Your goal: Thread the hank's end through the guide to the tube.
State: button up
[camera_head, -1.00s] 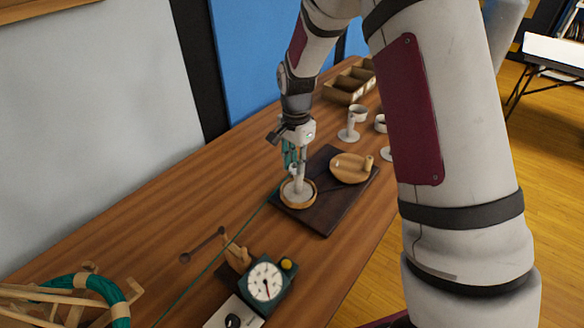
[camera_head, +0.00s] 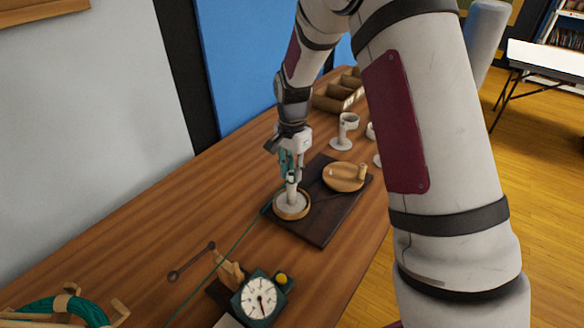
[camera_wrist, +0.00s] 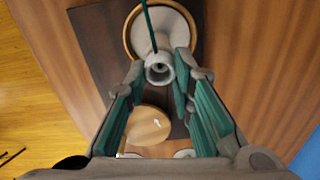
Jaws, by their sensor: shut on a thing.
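The green hank (camera_head: 62,308) lies at the lower left on a wooden frame, partly cut off. Its strand (camera_head: 232,242) runs taut along the table, past the small wooden guide (camera_head: 230,272). I cannot tell if it passes through the guide. The white tube (camera_wrist: 158,70) stands upright on a pale round base ringed with wood. The strand (camera_wrist: 149,22) reaches the tube's top in the wrist view; its tip is not clear. My gripper (camera_head: 291,177) is above the base, its green-padded fingers closed on both sides of the tube.
A dark board (camera_head: 322,226) bears the tube's base and a round wooden dish (camera_head: 344,178). A dial counter (camera_head: 259,300) stands near the guide. White cups (camera_head: 347,128) and a compartment box (camera_head: 333,97) are farther back. The table left of the board is mostly clear.

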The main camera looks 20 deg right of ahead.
jog(key=shift+f, duration=0.1)
jog(key=o, duration=0.8)
jog(key=shift+c, duration=0.2)
notch_tip(320, 180, up, 12)
dwell(0.5)
